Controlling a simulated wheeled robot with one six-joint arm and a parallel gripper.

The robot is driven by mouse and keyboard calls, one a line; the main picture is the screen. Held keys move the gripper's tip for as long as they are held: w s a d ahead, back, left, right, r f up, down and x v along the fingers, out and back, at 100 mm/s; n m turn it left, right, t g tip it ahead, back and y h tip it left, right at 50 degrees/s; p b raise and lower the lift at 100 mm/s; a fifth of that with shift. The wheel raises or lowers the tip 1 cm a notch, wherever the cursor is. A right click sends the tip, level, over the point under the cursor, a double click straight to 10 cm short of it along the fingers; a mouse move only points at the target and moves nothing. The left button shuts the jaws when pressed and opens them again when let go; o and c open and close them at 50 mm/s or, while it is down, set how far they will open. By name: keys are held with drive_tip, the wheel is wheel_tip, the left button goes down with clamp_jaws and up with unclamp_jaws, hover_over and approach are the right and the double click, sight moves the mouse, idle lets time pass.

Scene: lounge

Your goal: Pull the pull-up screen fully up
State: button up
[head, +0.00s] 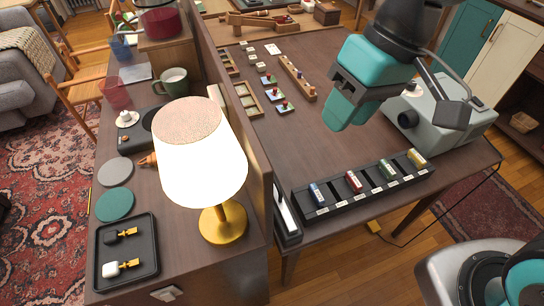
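A long, narrow black case with a white strip (286,212) lies along the table's left edge, against the upright wooden panel; it appears to be the pull-up screen, low and not raised. Its far end is partly hidden by the lamp and panel. My gripper (340,118), teal and dark grey, hangs over the right part of the table, well apart from the case. Its fingers point down and overlap from this angle, so their gap cannot be made out. Nothing is visibly held.
A grey projector (440,112) stands at the table's right. A black tray (338,208) with several coloured labelled pieces lies along the front edge. A lit lamp (202,150) stands close left of the case, beyond the wooden panel (259,170). The table's middle is clear.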

drive_tip(key=w+a+f+m+h, duration=0.1)
drive_tip(key=w+a+f, duration=0.2)
drive_tip(key=w+f, duration=0.15)
drive_tip(key=w+a+f+m, duration=0.1)
drive_tip(key=w+a+f, duration=0.2)
drive_tip(key=w, duration=0.3)
drive_tip(key=x, duration=0.5)
drive_tip(key=p+x, duration=0.1)
drive_tip(key=x, duration=0.5)
drive_tip(key=d+x, duration=0.1)
drive_tip(key=x, duration=0.5)
drive_tip(key=shift+s+f, duration=0.25)
drive_tip(key=shift+f, duration=0.05)
clamp_jaws()
